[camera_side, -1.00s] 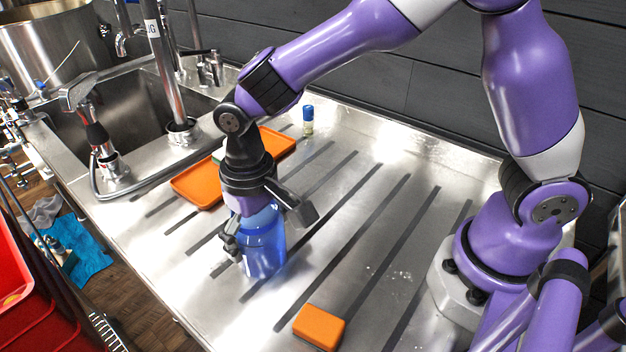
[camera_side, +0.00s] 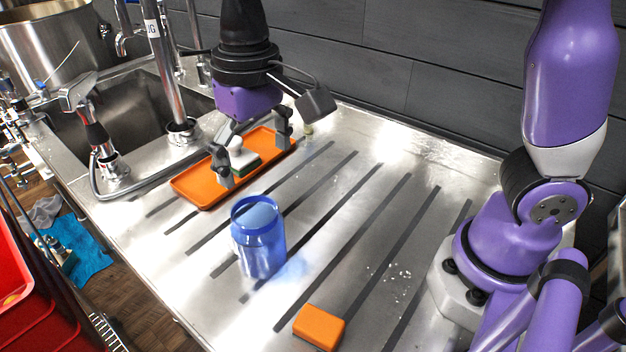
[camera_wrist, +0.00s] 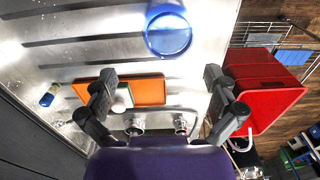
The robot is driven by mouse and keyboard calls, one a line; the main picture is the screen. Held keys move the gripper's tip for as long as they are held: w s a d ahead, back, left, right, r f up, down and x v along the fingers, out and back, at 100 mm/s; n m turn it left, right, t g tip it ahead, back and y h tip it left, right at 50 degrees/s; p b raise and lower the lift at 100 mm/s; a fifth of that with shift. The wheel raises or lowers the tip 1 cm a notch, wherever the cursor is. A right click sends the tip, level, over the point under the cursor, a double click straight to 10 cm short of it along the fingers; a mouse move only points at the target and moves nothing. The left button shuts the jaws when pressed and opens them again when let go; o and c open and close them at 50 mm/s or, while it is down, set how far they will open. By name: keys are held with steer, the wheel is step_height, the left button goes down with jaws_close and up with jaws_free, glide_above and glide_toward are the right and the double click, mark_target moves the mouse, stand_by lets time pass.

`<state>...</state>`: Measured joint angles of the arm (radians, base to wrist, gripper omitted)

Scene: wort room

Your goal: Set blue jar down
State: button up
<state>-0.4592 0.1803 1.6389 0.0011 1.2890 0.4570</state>
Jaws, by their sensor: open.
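The blue jar (camera_side: 259,240) stands upright on the steel drainboard (camera_side: 345,215), apart from my gripper. It is translucent, with an open round top. In the wrist view the blue jar (camera_wrist: 168,33) is at the top edge, beyond the fingertips. My gripper (camera_side: 254,155) is open, raised up and back from the jar, over the orange tray (camera_side: 196,192). In the wrist view the fingers of my gripper (camera_wrist: 160,80) are spread wide with nothing held between them.
A white and green item (camera_side: 242,158) sits on the tray, partly behind my gripper. An orange block (camera_side: 319,327) lies at the front. A small bottle (camera_wrist: 47,99) stands near the back wall. The sink (camera_side: 140,112) is at left.

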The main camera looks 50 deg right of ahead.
steer(key=s+d+t, duration=0.5)
steer(key=s+d, duration=0.3)
steer(key=d, duration=0.6)
steer(key=shift+s+r, duration=0.15)
steer(key=shift+s, duration=0.05)
